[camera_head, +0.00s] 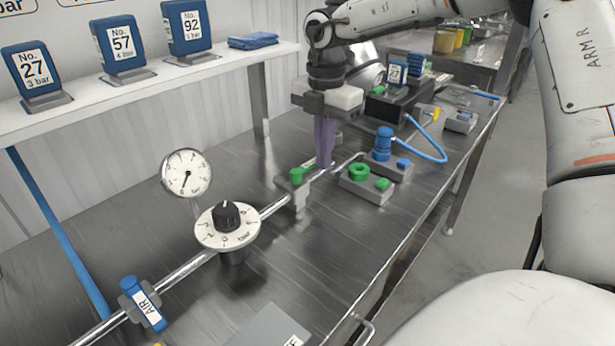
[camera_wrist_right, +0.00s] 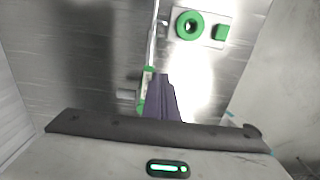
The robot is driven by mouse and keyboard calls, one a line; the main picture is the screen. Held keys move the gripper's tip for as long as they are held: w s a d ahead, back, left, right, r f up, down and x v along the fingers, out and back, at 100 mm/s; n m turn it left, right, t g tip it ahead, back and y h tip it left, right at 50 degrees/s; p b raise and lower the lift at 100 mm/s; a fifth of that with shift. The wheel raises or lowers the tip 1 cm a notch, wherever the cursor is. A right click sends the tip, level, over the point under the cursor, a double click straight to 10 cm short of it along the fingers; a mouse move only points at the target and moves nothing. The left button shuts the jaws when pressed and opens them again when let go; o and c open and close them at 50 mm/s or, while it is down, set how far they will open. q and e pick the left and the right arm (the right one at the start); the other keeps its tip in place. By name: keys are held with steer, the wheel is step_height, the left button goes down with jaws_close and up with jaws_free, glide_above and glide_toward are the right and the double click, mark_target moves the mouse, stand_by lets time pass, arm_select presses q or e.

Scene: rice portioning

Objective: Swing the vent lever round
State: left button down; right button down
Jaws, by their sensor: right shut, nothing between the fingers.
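A green lever (camera_head: 300,174) sits on the metal pipe, to the right of the dial; I take it to be the vent lever. In the right wrist view the green lever (camera_wrist_right: 142,98) is partly covered by my purple fingers. My right gripper (camera_head: 325,163) points down with its fingers together and nothing between them. It is just right of the green lever in the head view and close beside it; I cannot tell whether they touch. In the right wrist view its fingertips (camera_wrist_right: 161,78) overlap the pipe line. My left gripper is not in view.
A black dial (camera_head: 227,217), a gauge (camera_head: 187,173) and a blue AIR handle (camera_head: 143,304) are along the pipe to the left. A block with a green ring (camera_head: 359,172) is right of my fingers, with a blue fitting (camera_head: 384,142) behind. The bench front is mostly clear.

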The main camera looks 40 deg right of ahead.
step_height(320, 180, up, 7)
steer(key=s+p, duration=0.1)
steer(key=p, duration=0.2)
steer(key=shift+p, duration=0.35)
steer(key=shift+s, duration=0.15)
